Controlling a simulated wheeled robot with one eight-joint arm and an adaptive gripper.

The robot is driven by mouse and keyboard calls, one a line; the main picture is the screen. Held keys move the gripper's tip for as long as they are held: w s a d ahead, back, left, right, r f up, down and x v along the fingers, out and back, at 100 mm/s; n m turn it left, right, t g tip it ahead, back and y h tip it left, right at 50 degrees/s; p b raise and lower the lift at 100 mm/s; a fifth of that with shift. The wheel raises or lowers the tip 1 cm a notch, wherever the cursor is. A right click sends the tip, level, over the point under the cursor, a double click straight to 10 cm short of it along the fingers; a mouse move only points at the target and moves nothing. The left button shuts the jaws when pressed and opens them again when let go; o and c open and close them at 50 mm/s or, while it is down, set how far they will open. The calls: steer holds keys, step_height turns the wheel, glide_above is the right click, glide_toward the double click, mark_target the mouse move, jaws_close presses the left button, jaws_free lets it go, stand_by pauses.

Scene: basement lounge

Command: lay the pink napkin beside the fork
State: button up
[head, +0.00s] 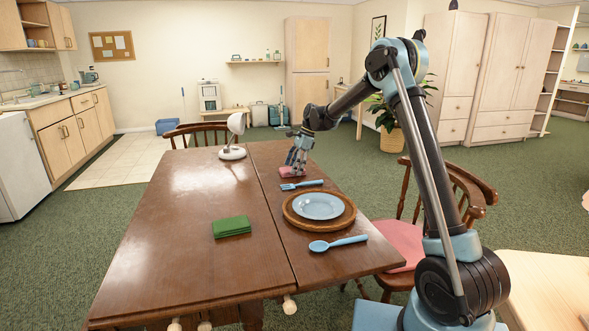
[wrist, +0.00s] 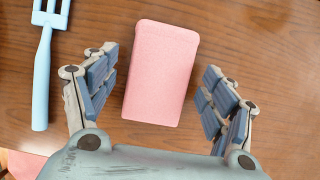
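The pink napkin (wrist: 160,72) is a folded block lying on the wooden table, between the open fingers of my gripper (wrist: 158,92) in the wrist view, with space on both sides. In the head view the napkin (head: 290,172) shows partly behind the fingers of my gripper (head: 295,168), just beyond the fork. The light blue fork (head: 301,185) lies on the table between the napkin and the plate. In the wrist view the fork (wrist: 42,75) is at the left, outside the left finger. The napkin appears to rest on the table.
A light blue plate (head: 318,206) sits on a round wooden board (head: 291,218), with a blue spoon (head: 338,243) in front. A green napkin (head: 231,226) lies left of them. A white lamp (head: 233,140) stands at the table's far end. The table's left half (head: 170,240) is mostly clear.

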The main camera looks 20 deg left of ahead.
steer(key=v, duration=1.2)
steer(key=s+d+r+n+t, duration=0.1)
steer(key=s+d+r+n, duration=0.2)
steer(key=d, duration=0.6)
steer(key=s+d+r+t, duration=0.1)
steer(key=s+d+r, duration=0.2)
steer(key=s+d, duration=0.35)
steer(key=s+d+n+h, duration=0.1)
steer(key=s+d, duration=0.4)
steer(key=d, duration=0.3)
steer(key=s+d+n+h, duration=0.1)
steer(key=s+d+n, duration=0.1)
steer(key=s+d, duration=0.45)
steer(key=s+d+f+n+t+h, duration=0.1)
steer(key=s+d+f+n, duration=0.2)
steer(key=s+d+f, duration=0.6)
steer(key=s+d+f+n+t+h, duration=0.1)
steer(key=s+d+f+n, duration=0.2)
steer(key=s+d+f, duration=0.6)
steer(key=s, duration=0.5)
steer(key=shift+s+f+t, duration=0.15)
steer(key=shift+t, duration=0.15)
steer(key=shift+d, duration=0.1)
